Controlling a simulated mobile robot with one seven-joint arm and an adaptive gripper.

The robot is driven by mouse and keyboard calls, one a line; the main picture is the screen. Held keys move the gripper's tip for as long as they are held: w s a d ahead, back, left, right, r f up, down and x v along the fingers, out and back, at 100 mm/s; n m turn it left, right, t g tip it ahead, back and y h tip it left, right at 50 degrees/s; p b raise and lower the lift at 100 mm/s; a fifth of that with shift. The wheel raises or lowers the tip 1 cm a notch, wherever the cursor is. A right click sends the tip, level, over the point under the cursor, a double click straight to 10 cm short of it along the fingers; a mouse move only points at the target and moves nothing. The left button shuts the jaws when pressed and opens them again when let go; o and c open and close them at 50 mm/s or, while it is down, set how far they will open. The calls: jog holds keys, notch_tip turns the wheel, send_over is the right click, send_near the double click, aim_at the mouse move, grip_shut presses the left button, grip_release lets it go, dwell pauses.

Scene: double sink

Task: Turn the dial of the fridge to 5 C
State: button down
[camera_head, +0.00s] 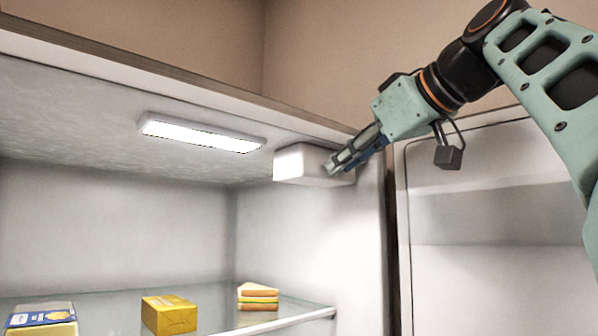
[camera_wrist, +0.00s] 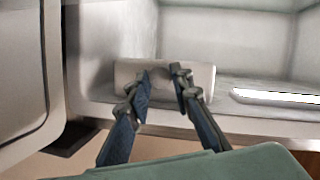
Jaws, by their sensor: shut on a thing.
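The open fridge fills the head view, and its white control box (camera_head: 301,164) is fixed under the ceiling at the upper right. The box also shows in the wrist view (camera_wrist: 204,77). My gripper (camera_head: 332,166) reaches in from the right, with its fingertips at the box. In the wrist view, the two blue-grey fingers (camera_wrist: 160,78) stand on either side of a small part of the box's face, shut on the dial there. The dial itself is hardly visible between the fingers, and its markings and setting cannot be read.
A lit lamp (camera_head: 202,135) is on the fridge ceiling left of the box. A glass shelf (camera_head: 215,314) below holds a yellow carton (camera_head: 169,315), a sandwich (camera_head: 257,297) and a blue-and-yellow package (camera_head: 42,318). The open fridge door (camera_head: 480,220) stands at the right.

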dwell(0.5)
jog(key=c, duration=2)
grip_release()
jog(key=shift+s, duration=0.1)
jog(key=shift+v, duration=5.95)
jog(key=shift+r, duration=0.1)
